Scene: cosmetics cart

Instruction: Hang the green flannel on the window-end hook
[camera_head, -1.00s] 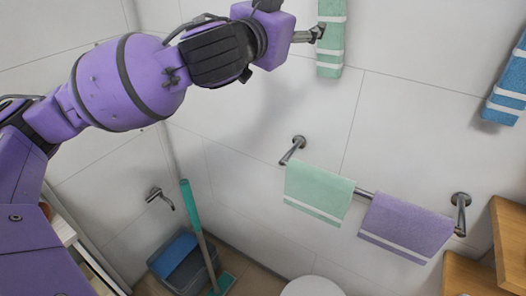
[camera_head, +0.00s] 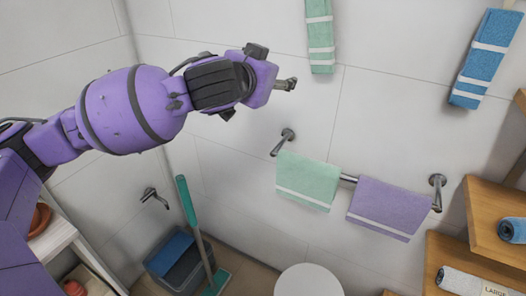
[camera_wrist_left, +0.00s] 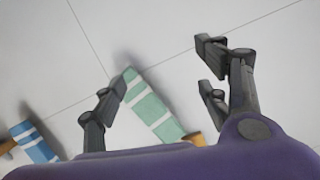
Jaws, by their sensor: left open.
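The green flannel (camera_head: 320,38), pale green with white stripes, hangs lengthwise against the tiled wall at the top of the head view. Its upper end is out of that frame. In the left wrist view, the flannel (camera_wrist_left: 152,107) shows beyond and between my fingers, with a small brown piece (camera_wrist_left: 195,139) at its end, partly hidden by my gripper body. I cannot make out how it is held on the hook. My left gripper (camera_head: 290,84) is open and empty, apart from the flannel, to its lower left; its spread fingers show in the wrist view (camera_wrist_left: 163,75). My right gripper is not in view.
A blue striped flannel (camera_head: 485,60) hangs at the right. Below, a rail (camera_head: 348,178) carries a mint towel (camera_head: 307,181) and a purple towel (camera_head: 388,207). Wooden shelves (camera_head: 480,240) stand at lower right; a bin (camera_head: 180,265) and mop (camera_head: 187,205) are below.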

